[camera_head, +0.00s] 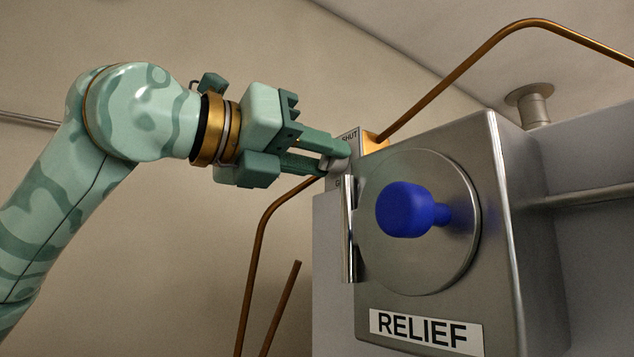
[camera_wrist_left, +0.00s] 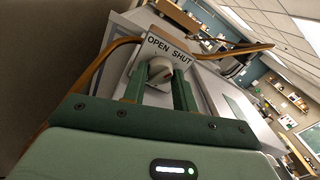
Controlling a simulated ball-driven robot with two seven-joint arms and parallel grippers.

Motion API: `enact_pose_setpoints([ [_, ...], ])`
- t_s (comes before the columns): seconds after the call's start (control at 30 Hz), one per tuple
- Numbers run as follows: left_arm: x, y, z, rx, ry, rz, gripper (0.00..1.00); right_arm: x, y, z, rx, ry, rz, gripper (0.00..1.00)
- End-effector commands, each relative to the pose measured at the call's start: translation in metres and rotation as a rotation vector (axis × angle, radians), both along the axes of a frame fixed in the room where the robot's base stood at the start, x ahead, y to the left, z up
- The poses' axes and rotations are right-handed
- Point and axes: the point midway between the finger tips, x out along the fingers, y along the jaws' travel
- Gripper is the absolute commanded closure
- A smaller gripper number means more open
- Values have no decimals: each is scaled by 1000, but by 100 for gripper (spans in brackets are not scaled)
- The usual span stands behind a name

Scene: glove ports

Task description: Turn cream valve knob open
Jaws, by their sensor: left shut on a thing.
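The cream valve knob (camera_wrist_left: 156,88) sits under a plate reading OPEN on the left and SHUT on the right (camera_wrist_left: 168,50) in the left wrist view. In the head view the knob (camera_head: 333,164) is mostly hidden by my fingers. My left gripper (camera_head: 337,156) reaches in from the left and is shut on the knob, with one finger on each side. In the left wrist view the fingers (camera_wrist_left: 160,73) cover the knob's sides. Which way the knob points is hard to tell. My right gripper is not in view.
A vertical metal bar (camera_head: 349,230) stands below the fingers. Copper pipes (camera_head: 460,70) run above and below.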

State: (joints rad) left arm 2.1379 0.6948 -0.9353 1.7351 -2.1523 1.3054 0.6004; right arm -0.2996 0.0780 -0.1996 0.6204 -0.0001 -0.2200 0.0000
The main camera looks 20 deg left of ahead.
Motion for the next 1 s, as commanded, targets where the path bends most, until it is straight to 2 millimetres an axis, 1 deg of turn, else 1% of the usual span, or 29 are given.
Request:
enact_pose_setpoints([
  [0.03, 0, 0, -5, -36, 21, 0, 95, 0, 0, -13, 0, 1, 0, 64],
  [0.3, 0, 1, -3, -240, 180, 1, 95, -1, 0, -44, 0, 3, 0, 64],
  [0.7, 0, 1, -2, -539, 413, 1, 95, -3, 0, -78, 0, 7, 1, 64],
  [1.0, 0, 1, 0, -757, 582, 1, 95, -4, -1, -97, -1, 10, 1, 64],
])
